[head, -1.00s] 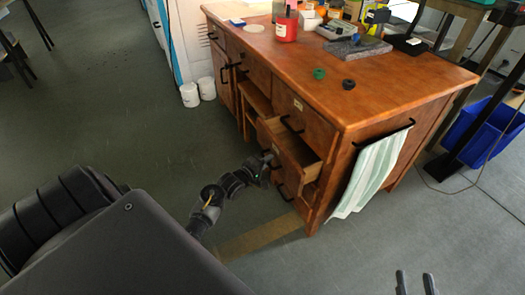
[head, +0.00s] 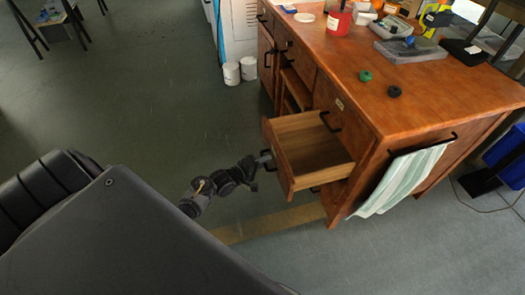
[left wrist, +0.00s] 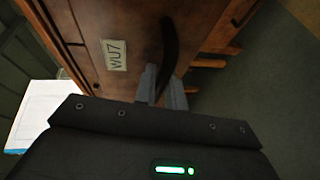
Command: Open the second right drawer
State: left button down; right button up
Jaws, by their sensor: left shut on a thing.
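The second right drawer (head: 307,140) of the brown wooden cabinet stands pulled well out. Its inside shows and looks empty. My left gripper (head: 266,160) is at the outer face of this drawer, with the arm reaching in from the left. In the left wrist view the gripper's grey fingers (left wrist: 162,84) are shut on the dark curved handle (left wrist: 169,45). The drawer front there carries a label reading WU7 (left wrist: 115,55). The top right drawer, with its black handle (head: 329,122), is closed above. My right gripper is not in view.
The cabinet top (head: 340,70) holds a red container (head: 339,21), green (head: 365,76) and black (head: 394,91) rings and a grey pad. A striped towel (head: 403,180) hangs at the cabinet's side. White pots (head: 232,73) stand on the floor. The floor left of the drawer is clear.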

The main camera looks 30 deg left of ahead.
pick_arm(q)
jog(key=shift+s, duration=0.1)
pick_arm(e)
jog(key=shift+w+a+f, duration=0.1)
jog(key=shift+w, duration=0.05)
pick_arm(q)
jog(key=c, duration=1.8)
grip_release()
jog(key=shift+a, duration=0.1)
jog(key=shift+o, duration=0.2)
